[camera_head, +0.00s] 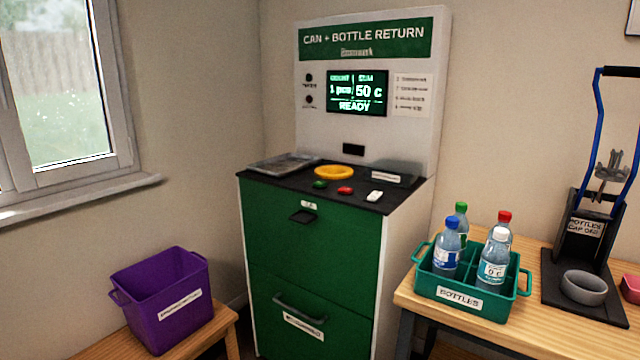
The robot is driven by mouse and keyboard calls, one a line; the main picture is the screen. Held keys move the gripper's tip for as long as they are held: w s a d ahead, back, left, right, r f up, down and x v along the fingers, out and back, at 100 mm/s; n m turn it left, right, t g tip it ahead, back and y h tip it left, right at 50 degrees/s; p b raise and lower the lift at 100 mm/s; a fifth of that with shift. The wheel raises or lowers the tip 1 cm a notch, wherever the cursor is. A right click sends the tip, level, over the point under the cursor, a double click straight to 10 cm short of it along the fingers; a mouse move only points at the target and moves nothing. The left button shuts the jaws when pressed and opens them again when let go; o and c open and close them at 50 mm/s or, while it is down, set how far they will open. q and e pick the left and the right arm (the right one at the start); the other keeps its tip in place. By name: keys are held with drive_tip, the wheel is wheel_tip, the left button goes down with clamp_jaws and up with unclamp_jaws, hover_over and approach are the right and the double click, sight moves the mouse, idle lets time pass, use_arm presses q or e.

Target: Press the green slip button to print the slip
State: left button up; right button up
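The can and bottle return machine (310,245) stands in the middle, with a green front and a white upright back panel. On its dark top ledge sits a small green button (320,184), left of a red button (345,190) and a white one (375,196). Nothing covers the green button. The screen (357,93) is lit and reads 1 pcs, 50 c, READY. A small dark slot (353,150) is in the panel below the screen, and no paper shows there. Neither of my grippers is in view.
A yellow ring (334,173) and a grey tray (284,163) are behind the buttons. A purple bin (160,300) is on a wooden bench at left. A green bottle crate (462,302) with several bottles and a black capping stand (585,250) are on the right table.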

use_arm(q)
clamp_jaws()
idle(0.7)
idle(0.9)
